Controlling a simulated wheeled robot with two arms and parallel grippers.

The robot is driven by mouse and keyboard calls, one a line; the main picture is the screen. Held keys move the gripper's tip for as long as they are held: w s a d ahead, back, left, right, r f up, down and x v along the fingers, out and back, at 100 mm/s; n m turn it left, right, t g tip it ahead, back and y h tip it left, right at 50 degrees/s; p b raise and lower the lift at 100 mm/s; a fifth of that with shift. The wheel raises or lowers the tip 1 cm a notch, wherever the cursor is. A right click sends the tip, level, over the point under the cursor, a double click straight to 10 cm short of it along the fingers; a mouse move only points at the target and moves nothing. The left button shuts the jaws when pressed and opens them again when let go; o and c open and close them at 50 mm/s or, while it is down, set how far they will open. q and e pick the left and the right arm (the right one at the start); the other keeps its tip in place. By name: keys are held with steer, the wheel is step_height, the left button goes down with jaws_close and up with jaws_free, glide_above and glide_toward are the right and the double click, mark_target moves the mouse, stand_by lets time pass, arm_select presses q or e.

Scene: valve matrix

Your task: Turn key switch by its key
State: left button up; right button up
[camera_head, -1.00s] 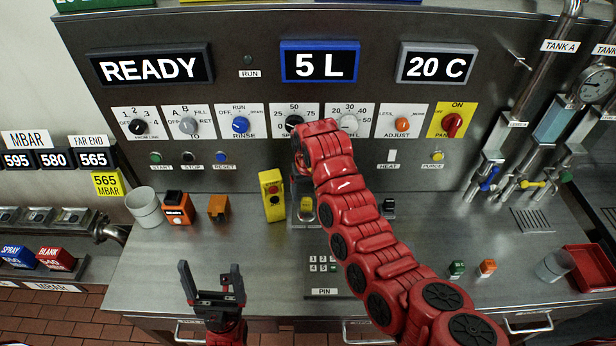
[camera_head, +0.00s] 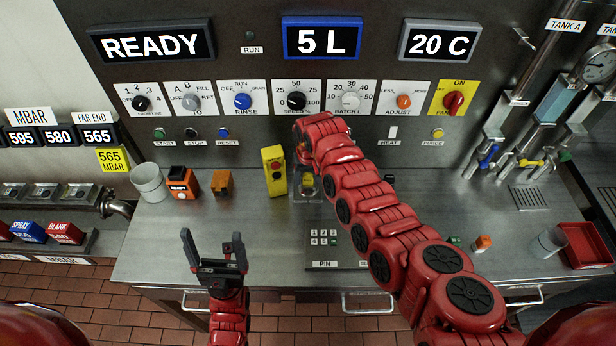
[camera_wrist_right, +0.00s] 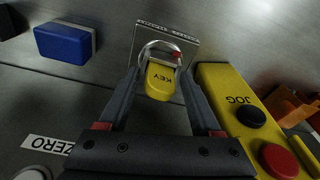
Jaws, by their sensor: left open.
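The key switch is a small plate (camera_wrist_right: 172,42) with a round metal collar and a yellow key (camera_wrist_right: 158,82) marked KEY, in the right wrist view. The yellow key also shows small in the head view (camera_head: 309,184), on the counter below the panel. My right gripper (camera_wrist_right: 160,78) has its two fingers on either side of the key, with small gaps seeming to show, so it looks open around it. In the head view its fingers are mostly hidden by my red wrist. My left gripper (camera_head: 212,238) is open and empty over the counter's front edge.
A yellow JOG box (camera_wrist_right: 235,105) with black and red buttons stands close beside the right finger; it also shows in the head view (camera_head: 274,171). A blue block (camera_wrist_right: 65,43) lies on the other side. A PIN keypad (camera_head: 322,243) sits in front.

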jaws_close()
steer(key=shift+f+m+b, duration=0.15)
steer(key=shift+m+b, duration=0.35)
steer(key=shift+b, duration=0.1)
steer(key=shift+m, duration=0.3)
steer(key=shift+m+b, duration=0.3)
steer(key=shift+b, duration=0.4)
steer(key=shift+m+b, duration=0.3)
steer(key=shift+b, duration=0.1)
steer(key=shift+s+h, duration=0.1)
steer(key=shift+h, duration=0.2)
